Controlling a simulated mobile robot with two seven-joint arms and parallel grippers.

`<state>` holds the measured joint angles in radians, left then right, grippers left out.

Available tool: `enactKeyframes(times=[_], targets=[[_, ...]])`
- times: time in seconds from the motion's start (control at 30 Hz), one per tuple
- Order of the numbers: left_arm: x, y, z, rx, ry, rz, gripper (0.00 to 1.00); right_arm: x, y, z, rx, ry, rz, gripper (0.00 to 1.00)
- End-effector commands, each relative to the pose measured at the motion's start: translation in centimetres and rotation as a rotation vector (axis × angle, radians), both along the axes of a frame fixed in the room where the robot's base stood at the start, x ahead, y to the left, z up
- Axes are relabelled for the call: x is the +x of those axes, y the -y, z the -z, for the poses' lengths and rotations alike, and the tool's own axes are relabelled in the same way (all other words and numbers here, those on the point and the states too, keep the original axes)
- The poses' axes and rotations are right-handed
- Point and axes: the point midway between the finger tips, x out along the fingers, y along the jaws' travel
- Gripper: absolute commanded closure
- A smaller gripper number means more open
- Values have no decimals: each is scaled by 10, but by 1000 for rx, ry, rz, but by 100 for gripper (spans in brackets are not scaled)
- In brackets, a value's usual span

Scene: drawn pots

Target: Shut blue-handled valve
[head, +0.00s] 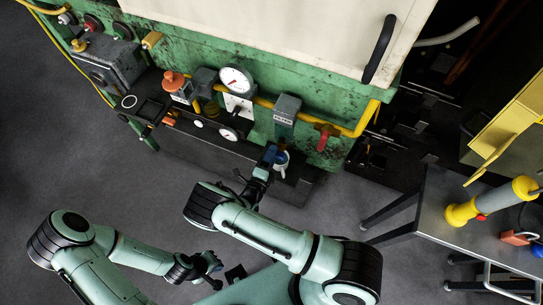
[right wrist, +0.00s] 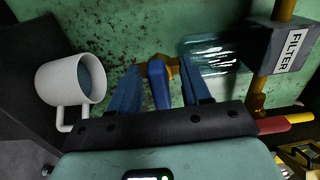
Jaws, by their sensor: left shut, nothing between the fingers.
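The blue valve handle (right wrist: 158,86) shows in the right wrist view, with brass-coloured valve parts (right wrist: 173,66) behind it against the green panel. My right gripper (right wrist: 160,88) is open, with one blue finger on each side of the handle and a visible gap on both sides. In the head view my right gripper (head: 272,154) is at the lower front of the green machine, and I cannot make out the handle apart from it there. My left gripper (head: 213,263) is shut and empty, low over the floor, away from the machine.
A white mug (right wrist: 80,84) stands left of the fingers in the right wrist view; it also shows in the head view (head: 282,168). A red-handled valve (head: 326,131) and a filter box (head: 287,108) are close by. A grey table (head: 434,205) stands at right.

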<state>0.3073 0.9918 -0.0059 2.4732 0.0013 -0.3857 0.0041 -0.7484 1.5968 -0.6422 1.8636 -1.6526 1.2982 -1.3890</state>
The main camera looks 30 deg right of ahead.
Motion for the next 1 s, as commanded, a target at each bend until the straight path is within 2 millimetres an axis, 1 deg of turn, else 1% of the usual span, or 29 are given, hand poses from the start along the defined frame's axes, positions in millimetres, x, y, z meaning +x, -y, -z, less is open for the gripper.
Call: enactKeyframes(times=[0.23, 0.37, 0.47, 0.7, 0.8, 0.9, 1.0], targets=[[0, 0, 0, 0, 0, 0, 100, -2, -2, 2, 4, -3, 0, 53], [-2, 0, 2, 0, -2, 1, 100, -8, -10, 3, 5, -5, -3, 53], [-4, 0, 6, 0, -4, 0, 100, -19, -23, 3, 6, -5, -4, 53], [-10, 0, 16, 0, -11, 0, 100, -55, -64, 4, 5, -5, -5, 53], [-12, 0, 19, 0, -13, 0, 100, -67, -79, 4, 5, -5, -3, 53], [-13, 0, 21, 0, -15, 0, 100, -77, -90, 3, 4, -3, -2, 53], [-14, 0, 22, 0, -16, 0, 100, -83, -98, 3, 4, -3, -1, 53]])
